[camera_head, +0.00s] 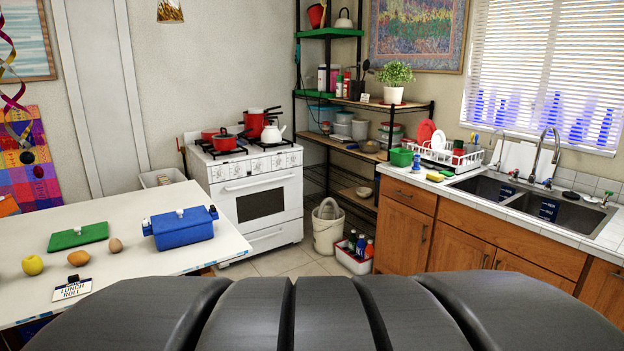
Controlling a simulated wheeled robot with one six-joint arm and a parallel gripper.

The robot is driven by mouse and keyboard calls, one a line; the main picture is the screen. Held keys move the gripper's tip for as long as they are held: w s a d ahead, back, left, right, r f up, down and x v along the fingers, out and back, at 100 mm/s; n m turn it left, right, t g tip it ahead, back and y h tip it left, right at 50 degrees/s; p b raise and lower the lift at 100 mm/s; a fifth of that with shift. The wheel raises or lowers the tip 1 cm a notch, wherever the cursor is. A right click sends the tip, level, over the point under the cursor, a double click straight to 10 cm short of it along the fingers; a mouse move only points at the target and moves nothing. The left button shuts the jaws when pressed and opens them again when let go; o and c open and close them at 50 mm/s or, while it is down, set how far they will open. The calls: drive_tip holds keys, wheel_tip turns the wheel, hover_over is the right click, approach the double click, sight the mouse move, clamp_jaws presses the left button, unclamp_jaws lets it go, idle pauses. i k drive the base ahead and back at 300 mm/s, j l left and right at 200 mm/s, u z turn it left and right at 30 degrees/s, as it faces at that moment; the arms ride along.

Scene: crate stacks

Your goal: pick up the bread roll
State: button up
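An orange-brown oval item (79,258), which looks like the bread roll, lies on the white table (180,262) at the left. A smaller brown rounded item (115,245), perhaps a potato or an egg, lies just right of it and a little farther back. A yellow apple (33,265) lies to its left. A card reading "LUNCH ROLL" (72,289) is in front of it. My gripper is not in view.
On the table, a green lid-like slab (78,237) lies behind the food and a closed-looking blue box (182,229) stands to the right. A white stove (257,193) is beyond. Wooden cabinets (462,240) with a sink line the right. Floor shows between.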

sight(81, 257)
drive_tip(key=k+j, duration=0.3)
drive_tip(key=j+u, duration=0.15)
drive_tip(key=u, duration=1.2)
